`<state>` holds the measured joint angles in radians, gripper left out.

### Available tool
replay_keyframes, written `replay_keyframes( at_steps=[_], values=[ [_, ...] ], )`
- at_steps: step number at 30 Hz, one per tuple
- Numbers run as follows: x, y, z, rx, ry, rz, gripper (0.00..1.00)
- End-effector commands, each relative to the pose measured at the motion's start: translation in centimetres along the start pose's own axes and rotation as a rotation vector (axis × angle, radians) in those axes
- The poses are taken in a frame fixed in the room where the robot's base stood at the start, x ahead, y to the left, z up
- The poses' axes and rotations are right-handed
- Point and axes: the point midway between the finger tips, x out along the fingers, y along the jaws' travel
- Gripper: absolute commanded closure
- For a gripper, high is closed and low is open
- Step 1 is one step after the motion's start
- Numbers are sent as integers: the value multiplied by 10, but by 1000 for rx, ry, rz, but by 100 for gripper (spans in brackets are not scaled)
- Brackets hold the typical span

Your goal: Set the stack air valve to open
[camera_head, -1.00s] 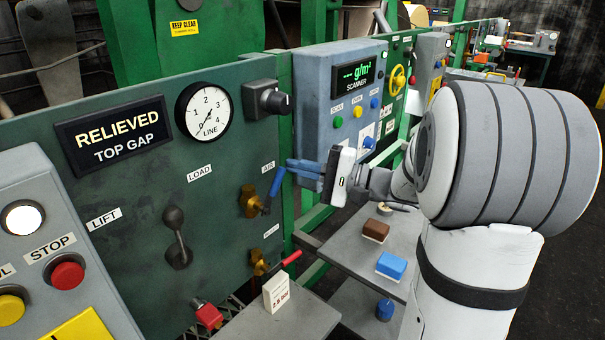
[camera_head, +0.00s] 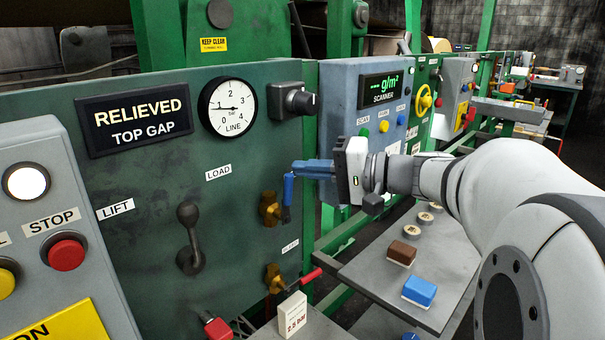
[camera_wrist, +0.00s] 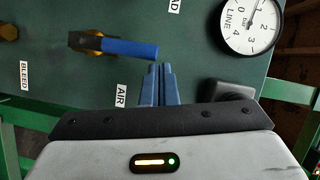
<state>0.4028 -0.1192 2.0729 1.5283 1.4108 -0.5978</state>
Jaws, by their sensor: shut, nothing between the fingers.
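The stack air valve has a brass body (camera_head: 269,209) on the green panel and a blue lever (camera_head: 288,192). In the head view the lever points upward along the panel. In the wrist view the blue lever (camera_wrist: 130,48) runs from the brass body (camera_wrist: 88,41) toward my fingertips, beside the AIR label (camera_wrist: 121,95). My gripper (camera_head: 296,168) is shut and empty, with its blue fingertips at the lever's upper end. They also show in the wrist view (camera_wrist: 158,68), just beside the lever's free end. I cannot tell whether they touch it.
A lower brass valve (camera_head: 273,279) has a red lever (camera_head: 304,281). The LINE gauge (camera_head: 228,106) has its needle near 1. A black knob (camera_head: 295,102) and the scanner box (camera_head: 372,105) are close to my gripper. A grey shelf (camera_head: 440,255) carries several blocks.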

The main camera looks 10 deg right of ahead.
Motion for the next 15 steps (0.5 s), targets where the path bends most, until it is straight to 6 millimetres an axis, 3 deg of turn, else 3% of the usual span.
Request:
replay_keyframes(
  at_steps=[15],
  values=[
    [-3, 0, -7, 1, -1, -1, 100]
  ],
)
